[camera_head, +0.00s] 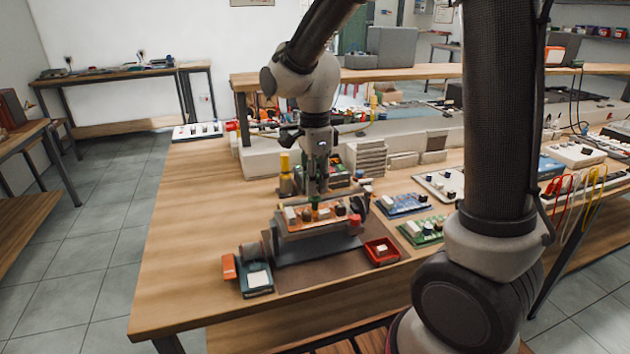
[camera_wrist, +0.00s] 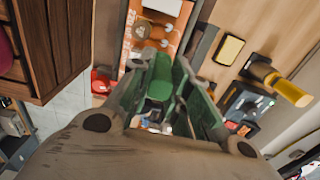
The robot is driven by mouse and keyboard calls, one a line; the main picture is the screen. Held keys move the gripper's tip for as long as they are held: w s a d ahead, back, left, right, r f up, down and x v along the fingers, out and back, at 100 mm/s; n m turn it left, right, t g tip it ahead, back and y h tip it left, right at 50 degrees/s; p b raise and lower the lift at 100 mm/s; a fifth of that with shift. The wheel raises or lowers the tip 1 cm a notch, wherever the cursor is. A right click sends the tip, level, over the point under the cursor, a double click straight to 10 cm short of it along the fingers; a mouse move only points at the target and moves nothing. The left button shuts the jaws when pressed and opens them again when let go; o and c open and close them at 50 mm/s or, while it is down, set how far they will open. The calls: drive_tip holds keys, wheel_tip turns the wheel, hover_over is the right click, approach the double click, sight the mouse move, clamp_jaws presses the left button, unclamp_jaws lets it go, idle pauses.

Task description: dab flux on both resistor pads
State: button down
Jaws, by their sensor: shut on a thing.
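The orange circuit board (camera_head: 328,213) sits raised in a dark board holder (camera_head: 318,250) on the wooden bench; it also shows in the wrist view (camera_wrist: 180,12). Chips and round parts stand on it. My gripper (camera_head: 316,190) points down just over the board. It is shut on a green flux applicator (camera_wrist: 157,75), whose green lower end (camera_head: 314,202) shows close above the board in the head view. I cannot tell whether the tip touches the board. The resistor pads are too small or hidden to make out.
A red tray (camera_head: 381,256) with a pale piece lies right of the holder. A dark box with a white face (camera_head: 256,280) lies at front left. A yellow-topped bottle (camera_head: 285,172) stands behind. Blue (camera_head: 402,205) and green (camera_head: 425,231) boards lie right.

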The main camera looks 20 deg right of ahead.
drive_tip(key=shift+r, duration=2.25)
drive_tip(key=shift+d+f, duration=0.55)
drive_tip(key=shift+f, duration=0.4)
drive_tip(key=shift+d+f, duration=0.55)
drive_tip(key=shift+f, duration=0.35)
drive_tip(key=shift+f, duration=0.45)
drive_tip(key=shift+r, duration=0.1)
wheel_tip(320, 180, up, 4)
drive_tip(key=shift+r, duration=0.15)
